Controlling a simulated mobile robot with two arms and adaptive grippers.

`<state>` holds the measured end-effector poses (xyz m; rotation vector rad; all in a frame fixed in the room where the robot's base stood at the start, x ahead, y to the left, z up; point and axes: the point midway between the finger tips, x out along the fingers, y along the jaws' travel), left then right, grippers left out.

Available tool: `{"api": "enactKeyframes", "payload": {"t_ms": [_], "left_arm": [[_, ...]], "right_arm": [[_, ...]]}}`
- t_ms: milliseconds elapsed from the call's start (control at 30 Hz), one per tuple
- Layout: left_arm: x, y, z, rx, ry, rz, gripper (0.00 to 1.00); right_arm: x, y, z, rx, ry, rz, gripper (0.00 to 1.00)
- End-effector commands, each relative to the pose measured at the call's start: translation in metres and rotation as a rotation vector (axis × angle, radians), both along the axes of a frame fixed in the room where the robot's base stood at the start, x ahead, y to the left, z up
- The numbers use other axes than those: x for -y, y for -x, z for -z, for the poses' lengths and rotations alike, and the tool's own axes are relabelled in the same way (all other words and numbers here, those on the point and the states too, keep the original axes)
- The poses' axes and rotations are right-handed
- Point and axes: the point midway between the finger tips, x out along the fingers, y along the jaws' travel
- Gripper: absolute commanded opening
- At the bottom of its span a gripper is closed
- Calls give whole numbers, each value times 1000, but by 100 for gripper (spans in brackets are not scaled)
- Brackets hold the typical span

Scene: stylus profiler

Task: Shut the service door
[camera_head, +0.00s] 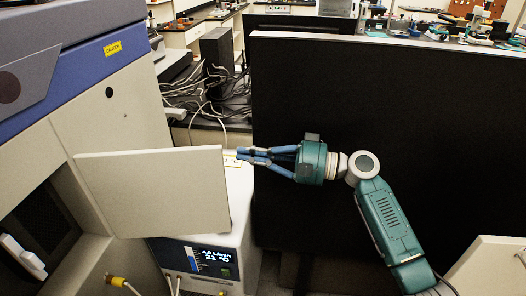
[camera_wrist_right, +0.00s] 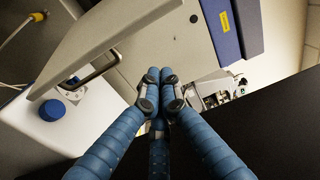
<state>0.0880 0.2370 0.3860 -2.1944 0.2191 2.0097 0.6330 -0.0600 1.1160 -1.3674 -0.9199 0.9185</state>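The service door (camera_head: 155,195) is a flat beige panel standing open, swung out from the front of the large grey and blue instrument cabinet (camera_head: 105,115). Its free edge is at the right. My right gripper (camera_head: 243,155) is just right of that edge, near its upper corner, with its blue fingers pointing left. The fingers are together and hold nothing. In the right wrist view the gripper (camera_wrist_right: 158,82) has its fingertips close to the door (camera_wrist_right: 110,30); I cannot tell if they touch. The left gripper is not in view.
A white unit (camera_head: 238,215) with a lit display stands below and behind the door; its blue knob (camera_wrist_right: 52,110) shows in the wrist view. A tall black panel (camera_head: 310,100) stands behind my right arm. The open cabinet bay (camera_head: 45,230) is at the lower left.

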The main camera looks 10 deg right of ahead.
Motion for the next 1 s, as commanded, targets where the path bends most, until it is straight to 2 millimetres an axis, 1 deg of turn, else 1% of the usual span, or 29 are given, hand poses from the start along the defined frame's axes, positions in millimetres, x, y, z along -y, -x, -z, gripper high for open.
{"api": "enactKeyframes", "payload": {"t_ms": [33,167,200,300,400,500,1000], "left_arm": [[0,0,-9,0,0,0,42],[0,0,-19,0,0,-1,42],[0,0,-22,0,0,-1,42],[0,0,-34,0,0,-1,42],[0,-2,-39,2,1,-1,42],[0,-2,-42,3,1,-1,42],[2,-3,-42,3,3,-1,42]], "right_arm": [[-12,-4,-5,-2,-3,-3,0],[-36,-14,-4,-2,-2,-2,0],[-41,-14,-4,-3,-1,-1,0],[-38,5,-3,-3,2,1,0],[-39,16,-2,-2,1,2,0],[-39,22,-1,0,1,2,0],[-41,25,1,0,1,2,0]]}}
